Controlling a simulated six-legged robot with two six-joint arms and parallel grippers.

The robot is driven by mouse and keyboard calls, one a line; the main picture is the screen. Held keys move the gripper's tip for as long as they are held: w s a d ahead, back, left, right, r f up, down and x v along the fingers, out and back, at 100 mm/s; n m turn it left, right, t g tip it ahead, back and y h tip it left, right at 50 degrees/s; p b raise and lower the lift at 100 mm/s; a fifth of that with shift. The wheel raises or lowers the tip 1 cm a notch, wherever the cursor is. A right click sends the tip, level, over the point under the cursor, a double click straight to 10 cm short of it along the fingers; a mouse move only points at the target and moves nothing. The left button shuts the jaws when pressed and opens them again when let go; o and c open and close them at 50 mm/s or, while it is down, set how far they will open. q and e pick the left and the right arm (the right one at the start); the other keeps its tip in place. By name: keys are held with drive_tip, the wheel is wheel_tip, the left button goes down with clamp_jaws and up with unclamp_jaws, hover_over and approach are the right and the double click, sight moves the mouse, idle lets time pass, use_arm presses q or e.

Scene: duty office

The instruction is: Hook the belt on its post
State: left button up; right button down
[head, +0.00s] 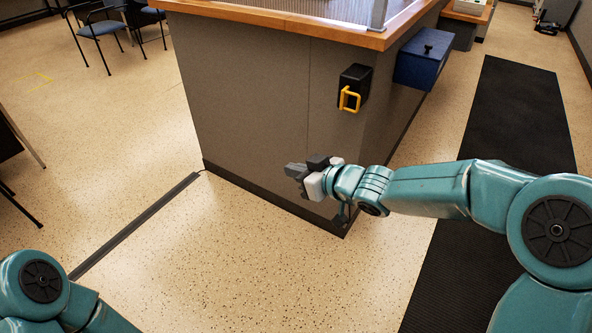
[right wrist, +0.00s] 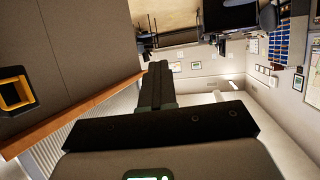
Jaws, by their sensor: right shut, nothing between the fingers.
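A black belt housing (head: 354,82) with a yellow belt end (head: 349,99), shaped like a loop handle, is fixed to the grey counter side. The yellow belt end (right wrist: 17,93) also shows at the left edge of the right wrist view. No belt is seen drawn out, and I cannot make out a post in either view. My right gripper (head: 292,170) is shut and empty, in front of the counter side, below and left of the housing and apart from it. Its closed fingers (right wrist: 157,75) show in the right wrist view. Of my left arm only a link shows; its gripper is out of view.
The grey counter (head: 250,105) has a wooden top edge and a corner near my right gripper. A blue box (head: 424,60) hangs on its right side. A black mat (head: 515,105) lies at right. A dark floor strip (head: 135,226) runs left of the counter. Chairs (head: 100,28) stand far left.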

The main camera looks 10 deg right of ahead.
idle(0.8)
drive_tip(key=c, duration=1.2)
unclamp_jaws()
drive_tip(key=p+v, duration=0.5)
drive_tip(key=v, duration=1.1)
drive_tip(key=shift+s+d+r, duration=0.1)
drive_tip(key=shift+c, duration=0.4)
